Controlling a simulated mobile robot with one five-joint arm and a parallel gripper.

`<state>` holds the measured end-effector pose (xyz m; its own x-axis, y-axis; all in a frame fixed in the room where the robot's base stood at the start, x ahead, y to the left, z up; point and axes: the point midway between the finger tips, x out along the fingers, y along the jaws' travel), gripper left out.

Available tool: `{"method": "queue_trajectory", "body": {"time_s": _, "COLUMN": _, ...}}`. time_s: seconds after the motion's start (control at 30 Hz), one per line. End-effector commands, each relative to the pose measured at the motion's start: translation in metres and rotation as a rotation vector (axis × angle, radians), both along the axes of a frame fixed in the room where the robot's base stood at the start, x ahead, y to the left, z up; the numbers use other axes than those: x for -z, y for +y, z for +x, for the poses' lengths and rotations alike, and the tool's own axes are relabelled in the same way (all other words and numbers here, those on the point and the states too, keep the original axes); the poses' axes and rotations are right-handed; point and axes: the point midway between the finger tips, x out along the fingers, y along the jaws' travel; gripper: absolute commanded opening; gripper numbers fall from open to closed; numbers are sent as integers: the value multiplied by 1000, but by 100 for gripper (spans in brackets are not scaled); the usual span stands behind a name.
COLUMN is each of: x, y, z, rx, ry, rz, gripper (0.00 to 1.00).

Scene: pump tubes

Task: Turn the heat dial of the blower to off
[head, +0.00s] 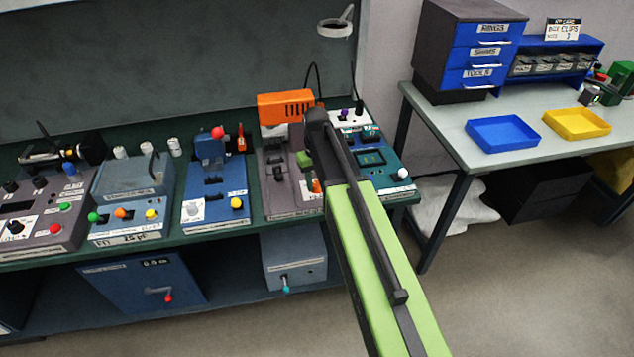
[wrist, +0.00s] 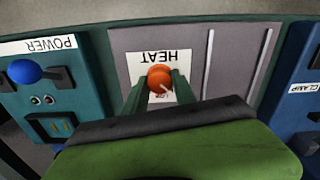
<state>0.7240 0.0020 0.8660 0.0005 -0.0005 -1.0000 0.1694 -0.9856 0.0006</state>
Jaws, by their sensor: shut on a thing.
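The blower's grey panel (wrist: 200,50) carries a white HEAT label (wrist: 166,60), upside down in the wrist view. The orange heat dial (wrist: 159,78) sits on this label. My gripper (wrist: 160,84) has one green finger on each side of the dial and is shut on it. A pale pointer mark shows on the dial, aimed toward the lower right; small print beside it is partly covered and the setting is hard to read. In the head view, the orange blower (head: 285,107) stands on its bench, and the dial (head: 317,186) shows beside my arm.
A teal panel with a blue POWER knob (wrist: 25,71) is on the left in the wrist view, and a blue CLAMP panel (wrist: 303,85) on the right. In the head view, a blue device (head: 215,190) stands left of the blower. A side table holds blue (head: 502,133) and yellow trays.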

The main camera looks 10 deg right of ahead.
Motion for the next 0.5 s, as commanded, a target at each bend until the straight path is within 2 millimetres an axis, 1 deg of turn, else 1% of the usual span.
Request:
{"method": "queue_trajectory", "body": {"time_s": 0.2, "x": 0, "y": 0, "z": 0, "rx": -37, "ry": 1, "rz": 0, "gripper": 0}}
{"method": "queue_trajectory", "body": {"time_s": 0.5, "x": 0, "y": 0, "z": 0, "rx": -42, "ry": 1, "rz": 0, "gripper": 0}}
